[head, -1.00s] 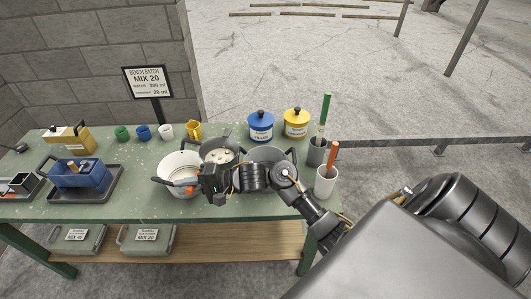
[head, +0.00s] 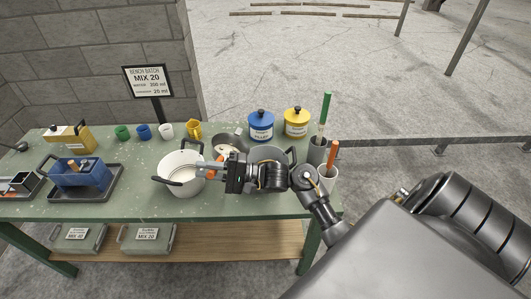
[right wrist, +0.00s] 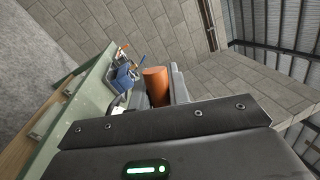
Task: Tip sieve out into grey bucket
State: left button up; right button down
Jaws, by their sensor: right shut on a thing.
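My right gripper (head: 207,170) reaches in from the right, low in front of the pots. It is shut on an orange handle (right wrist: 155,85), which stands between the fingers in the right wrist view and looks like the sieve's. The sieve's bowl cannot be told apart clearly behind the gripper. A dark grey vessel (head: 232,137) stands just behind the gripper, with pale material showing low at its opening. A grey bucket (head: 268,152) with a raised dark handle stands to its right, partly hidden by my arm. My left gripper is not in view.
A white bucket (head: 180,182) with a dark handle stands just left of the gripper. Blue (head: 261,130) and yellow (head: 297,127) lidded pots stand behind. A blue box (head: 85,175) on a tray is at left.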

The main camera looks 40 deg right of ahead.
jog(key=shift+d+r, duration=0.1)
jog(key=shift+d, duration=0.15)
jog(key=shift+s+d+r+t, duration=0.15)
jog(key=shift+s+d+t, duration=0.15)
jog(key=shift+d+t, duration=0.3)
jog(key=shift+d+y, duration=0.3)
jog(key=shift+y, duration=0.1)
